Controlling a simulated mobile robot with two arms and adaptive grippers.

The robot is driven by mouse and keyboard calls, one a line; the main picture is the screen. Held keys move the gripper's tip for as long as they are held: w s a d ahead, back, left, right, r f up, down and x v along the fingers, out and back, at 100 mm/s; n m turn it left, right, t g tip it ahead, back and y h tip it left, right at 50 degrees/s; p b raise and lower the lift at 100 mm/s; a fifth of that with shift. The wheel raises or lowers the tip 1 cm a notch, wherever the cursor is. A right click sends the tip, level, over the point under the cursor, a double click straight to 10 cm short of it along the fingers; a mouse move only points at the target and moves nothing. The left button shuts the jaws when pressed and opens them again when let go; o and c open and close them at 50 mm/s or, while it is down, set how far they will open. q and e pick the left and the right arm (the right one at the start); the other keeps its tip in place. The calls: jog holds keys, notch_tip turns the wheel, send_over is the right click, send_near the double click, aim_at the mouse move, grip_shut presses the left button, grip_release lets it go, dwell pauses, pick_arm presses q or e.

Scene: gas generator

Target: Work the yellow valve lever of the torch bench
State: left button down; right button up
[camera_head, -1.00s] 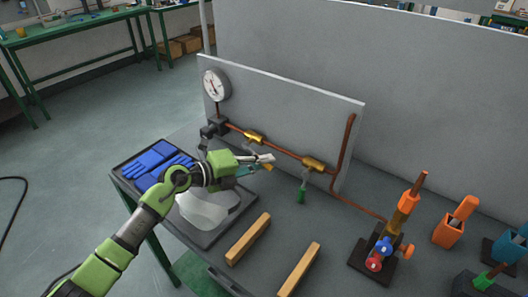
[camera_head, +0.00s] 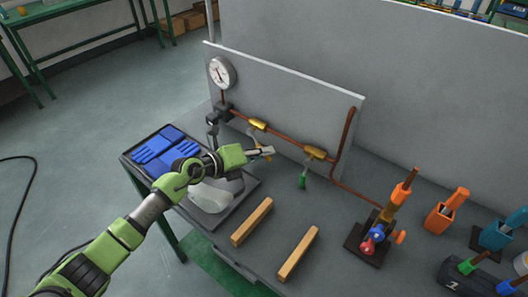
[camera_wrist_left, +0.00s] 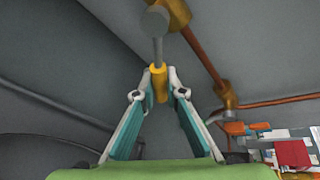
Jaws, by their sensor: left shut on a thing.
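The yellow valve lever (camera_wrist_left: 159,83) has a grey stem and a yellow grip. In the left wrist view its grip sits between my left fingertips (camera_wrist_left: 158,88). My left gripper (camera_head: 266,152) is shut on it, in front of the upright panel. In the head view the gripper hides the yellow grip. The lever's brass valve (camera_head: 258,124) sits above on the copper pipe (camera_head: 285,141). A second brass valve (camera_head: 314,152) to the right has a green-gripped lever (camera_head: 302,182) hanging down. My right gripper is in neither view.
A pressure gauge (camera_head: 221,72) stands at the panel's left end. Two wooden bars (camera_head: 252,222) lie in front. A torch (camera_head: 390,215) on a dark base and orange holder (camera_head: 443,212) stand right.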

pick_arm(q)
jog(key=c, duration=2)
grip_release()
jog(key=shift+c, duration=0.2)
